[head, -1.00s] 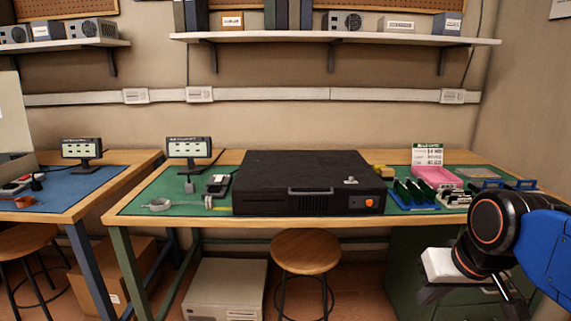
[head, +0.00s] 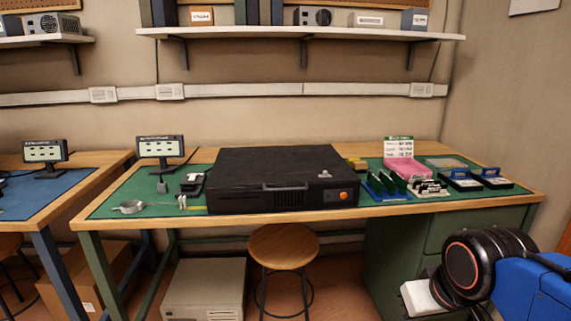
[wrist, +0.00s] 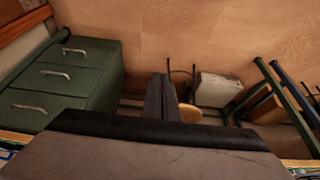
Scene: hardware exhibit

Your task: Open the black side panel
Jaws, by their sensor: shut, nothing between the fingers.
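A black computer case (head: 240,202) lies flat on the green mat of the bench, in the middle of the head view. Its broad black side panel (head: 270,162) faces up and looks closed. A grey bar handle (head: 286,187) runs along the front top edge, and a small grey latch (head: 325,174) sits near the right front corner. My gripper (wrist: 161,82) shows in the wrist view with its dark fingers together and empty, over the floor in front of the bench. It is well apart from the case. In the head view the arm is at the bottom right.
Circuit boards (head: 390,184), a pink tray (head: 405,167) and black drives (head: 462,181) stand right of the case. A stool (head: 283,247) and a beige computer (head: 205,290) stand below the bench front.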

